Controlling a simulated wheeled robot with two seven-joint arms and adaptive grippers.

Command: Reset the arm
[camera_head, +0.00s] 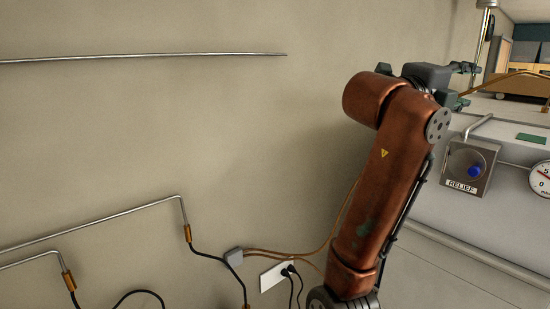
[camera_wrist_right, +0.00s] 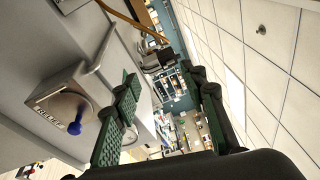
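My right arm shows in the head view as a copper-brown link rising from the bottom. My right gripper (camera_head: 465,85) is at the upper right, at the top end of that arm. In the right wrist view the right gripper (camera_wrist_right: 164,84) has its two green fingers wide apart, with nothing between them. A grey box with a blue knob labelled RELIEF (camera_head: 470,166) is below and right of it in the head view. The box also shows left of the fingers in the right wrist view (camera_wrist_right: 66,110). My left gripper is in neither view.
A white-faced gauge (camera_head: 542,178) is right of the relief box. Thin metal pipes (camera_head: 140,57) run along the beige wall, with black cables and a white socket plate (camera_head: 274,274) lower down. Shelves (camera_wrist_right: 195,130) stand far beyond the fingers in the wrist view.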

